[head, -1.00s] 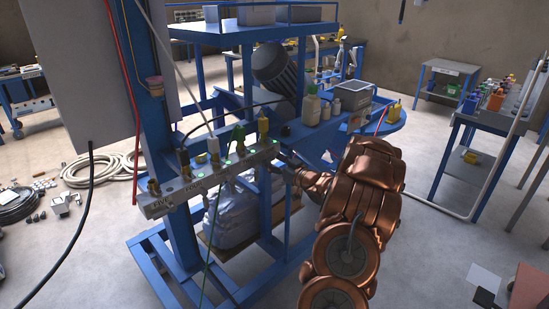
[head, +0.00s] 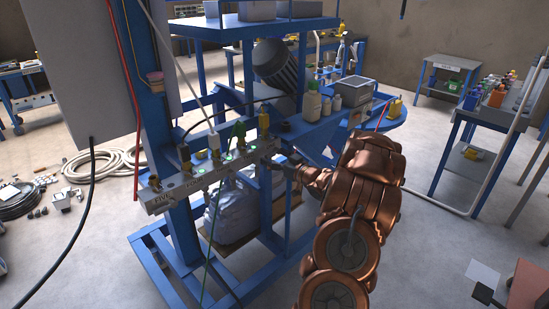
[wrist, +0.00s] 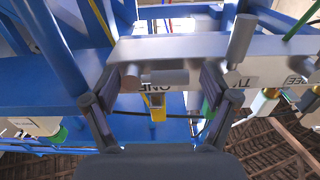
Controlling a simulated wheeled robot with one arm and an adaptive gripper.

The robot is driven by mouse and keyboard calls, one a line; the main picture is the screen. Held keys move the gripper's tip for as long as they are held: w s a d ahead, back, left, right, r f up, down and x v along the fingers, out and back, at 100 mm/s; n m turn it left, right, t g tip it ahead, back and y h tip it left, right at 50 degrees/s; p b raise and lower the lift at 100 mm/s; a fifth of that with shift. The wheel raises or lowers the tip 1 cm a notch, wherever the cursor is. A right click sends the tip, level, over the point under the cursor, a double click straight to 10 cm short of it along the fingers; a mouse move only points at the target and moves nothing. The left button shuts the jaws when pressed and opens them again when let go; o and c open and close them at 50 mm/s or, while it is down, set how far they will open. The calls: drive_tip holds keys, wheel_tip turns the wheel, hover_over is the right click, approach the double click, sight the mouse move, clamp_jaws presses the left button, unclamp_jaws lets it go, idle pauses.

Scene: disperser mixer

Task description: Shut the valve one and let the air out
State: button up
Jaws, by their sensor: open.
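A grey valve bar (head: 212,176) with labelled outlets is fixed to a blue frame. In the wrist view, its lower face carries upside-down labels, and ONE (wrist: 167,89) is the nearest. A grey cylindrical handle (wrist: 165,77) lies along the bar above that label, with a brownish round end at its left. My gripper (wrist: 160,82) is open, one finger on each side of this handle; contact cannot be told. A second handle (wrist: 240,42) stands crosswise to the bar, right of my gripper, near label TWO. In the head view my gripper (head: 284,163) is at the bar's right end.
Several hose connectors, including a yellow one (head: 263,122), rise from the bar. A green hose (head: 207,255) hangs below it. Bottles (head: 313,104) stand on the machine's ledge. A wrapped sack (head: 232,212) sits beneath. Open floor (head: 420,250) lies to the right.

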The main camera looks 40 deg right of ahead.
drive_tip(key=s, duration=1.2)
drive_tip(key=shift+a, duration=0.15)
idle(0.3)
drive_tip(key=w+a+g+h, duration=0.3)
drive_tip(key=w+g, duration=0.2)
drive_tip(key=w, duration=0.2)
drive_tip(key=s+a+r+m+g+h, duration=0.1)
drive_tip(key=s+a+g, duration=0.15)
drive_tip(key=a, duration=0.25)
drive_tip(key=s+a+r+g, duration=0.1)
drive_tip(key=a+r+g, duration=0.1)
drive_tip(key=a+g, duration=0.15)
drive_tip(key=s+a+n+g+y, duration=0.1)
drive_tip(key=s+a+g+y, duration=0.3)
drive_tip(key=s+a, duration=2.5)
drive_tip(key=a+g, duration=0.3)
drive_tip(key=g, duration=0.1)
drive_tip(key=shift+s+a+r+g+p, duration=0.2)
drive_tip(key=shift+s+r+g+p, duration=0.05)
drive_tip(key=shift+s+g+p, duration=0.15)
